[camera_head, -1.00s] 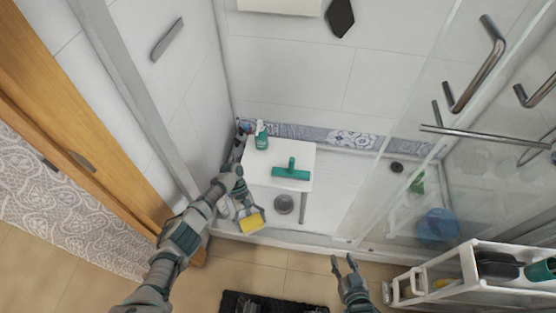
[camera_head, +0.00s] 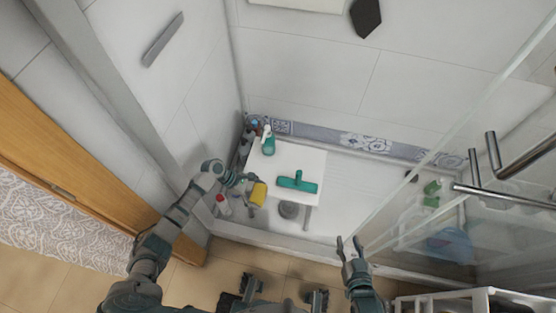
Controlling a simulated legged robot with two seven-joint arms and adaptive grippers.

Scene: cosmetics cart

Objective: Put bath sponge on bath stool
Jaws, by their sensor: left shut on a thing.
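The yellow bath sponge (camera_head: 258,194) is in my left gripper (camera_head: 248,186), which is shut on it. They are at the front left edge of the white bath stool (camera_head: 276,166); I cannot tell whether the sponge touches the stool. The stool stands in the shower and holds a green spray bottle (camera_head: 268,141) at the back left and a green squeegee (camera_head: 297,182) near the front right. My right gripper (camera_head: 349,242) is open and empty, low in front of the shower sill.
A glass shower door (camera_head: 420,170) with metal handles stands at the right. Bottles (camera_head: 222,204) stand on the floor left of the stool. A white cart (camera_head: 470,303) is at the lower right. The stool top is bare between bottle and squeegee.

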